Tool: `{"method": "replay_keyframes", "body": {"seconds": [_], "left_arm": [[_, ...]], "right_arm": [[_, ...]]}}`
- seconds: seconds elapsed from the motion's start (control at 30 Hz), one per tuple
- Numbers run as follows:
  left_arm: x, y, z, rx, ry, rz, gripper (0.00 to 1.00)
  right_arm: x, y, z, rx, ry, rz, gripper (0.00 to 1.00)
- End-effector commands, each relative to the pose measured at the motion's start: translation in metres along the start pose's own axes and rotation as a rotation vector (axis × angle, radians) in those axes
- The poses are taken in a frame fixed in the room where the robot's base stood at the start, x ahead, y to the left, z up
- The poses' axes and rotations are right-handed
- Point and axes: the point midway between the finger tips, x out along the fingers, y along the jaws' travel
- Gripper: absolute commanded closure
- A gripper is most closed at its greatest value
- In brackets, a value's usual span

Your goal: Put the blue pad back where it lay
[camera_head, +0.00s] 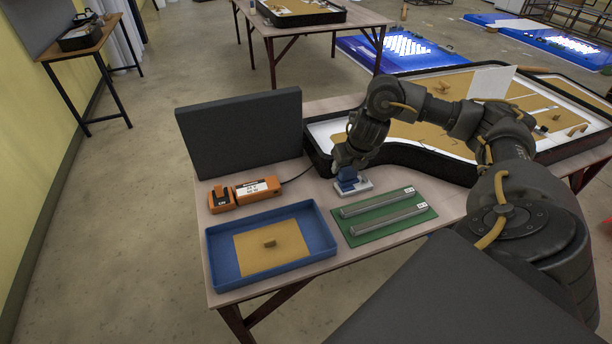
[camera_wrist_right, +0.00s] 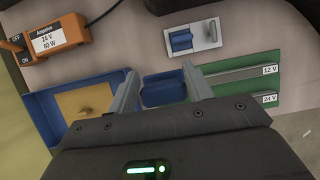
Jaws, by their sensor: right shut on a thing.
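My right gripper (camera_head: 347,170) is low over the table, near the small white plate (camera_head: 364,186). In the right wrist view its two fingers (camera_wrist_right: 160,72) are set apart, shut on the blue pad (camera_wrist_right: 163,92) between them. A separate blue block (camera_wrist_right: 181,41) sits on the white plate (camera_wrist_right: 209,34), just beyond the fingertips. In the head view the gripper and blue parts overlap, so I cannot tell the pad's height above the table. The blue tray (camera_head: 218,268) holds a tan pad (camera_head: 270,255) with a small grip. My left gripper is out of view.
A green board (camera_head: 385,218) with two silver strips, labelled 12 V and 24 V, lies right of the tray. An orange power supply (camera_head: 258,190) with a cable lies behind the tray. A dark upright panel (camera_head: 242,132) and a large black-rimmed lightbox (camera_head: 420,158) stand behind.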

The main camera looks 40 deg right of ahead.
Motion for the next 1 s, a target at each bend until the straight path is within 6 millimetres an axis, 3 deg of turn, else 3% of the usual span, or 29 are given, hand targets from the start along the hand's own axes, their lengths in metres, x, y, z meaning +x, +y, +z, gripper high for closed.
{"method": "replay_keyframes", "body": {"seconds": [0.17, 0.33, 0.63, 0.8, 1.0], "left_arm": [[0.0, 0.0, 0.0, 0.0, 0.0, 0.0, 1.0], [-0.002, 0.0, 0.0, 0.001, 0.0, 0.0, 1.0], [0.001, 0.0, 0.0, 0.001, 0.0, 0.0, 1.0], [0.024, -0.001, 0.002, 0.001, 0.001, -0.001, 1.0], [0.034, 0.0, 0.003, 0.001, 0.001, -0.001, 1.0]], "right_arm": [[-0.001, -0.002, 0.002, -0.01, -0.001, 0.005, 0.71], [0.011, 0.011, 0.011, -0.009, 0.001, 0.01, 0.71], [0.069, 0.059, 0.05, -0.004, 0.004, 0.01, 0.71], [0.111, 0.074, 0.053, -0.005, 0.003, 0.009, 0.71], [0.127, 0.082, 0.06, -0.008, -0.001, 0.007, 0.71]]}}
